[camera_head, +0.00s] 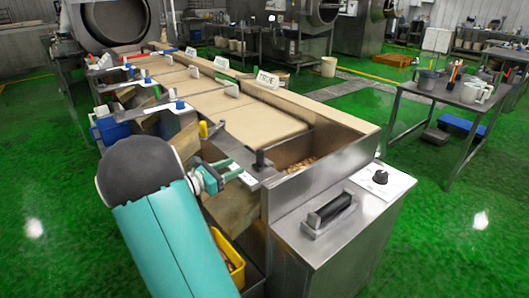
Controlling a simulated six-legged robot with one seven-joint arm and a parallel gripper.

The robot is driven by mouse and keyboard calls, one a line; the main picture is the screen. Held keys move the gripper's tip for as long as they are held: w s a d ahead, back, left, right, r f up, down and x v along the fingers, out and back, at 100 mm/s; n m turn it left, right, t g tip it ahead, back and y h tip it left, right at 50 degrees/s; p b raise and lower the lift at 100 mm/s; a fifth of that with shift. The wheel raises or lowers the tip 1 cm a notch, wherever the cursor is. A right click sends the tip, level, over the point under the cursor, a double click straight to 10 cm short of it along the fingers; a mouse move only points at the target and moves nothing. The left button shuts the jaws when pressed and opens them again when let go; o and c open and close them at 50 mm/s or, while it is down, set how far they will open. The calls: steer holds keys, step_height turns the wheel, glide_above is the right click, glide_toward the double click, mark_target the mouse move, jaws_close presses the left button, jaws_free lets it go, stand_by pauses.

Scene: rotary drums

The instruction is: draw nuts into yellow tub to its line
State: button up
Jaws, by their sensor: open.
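The yellow tub (238,272) sits low beside the near end of the long bin counter, below a wooden chute (232,207). Some brown nuts show inside it, but my arm hides its left part and I cannot make out a line. More nuts (303,164) lie in the open nearest bin behind the steel end wall. My gripper (236,173) is open at the counter's left edge, above the chute. It is close to a pale slide plate and left of a dark upright knob (259,158); I cannot tell whether it touches either.
Farther bins (230,118) have pale covers and small signs. A blue tub (112,130) stands left of the counter. A steel cabinet (340,235) with a black handle and dial stands at right.

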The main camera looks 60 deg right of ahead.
mark_target(257, 163)
steer(key=x, duration=1.3)
steer(key=shift+s+d, duration=0.2)
steer(key=shift+d, duration=0.1)
jaws_close()
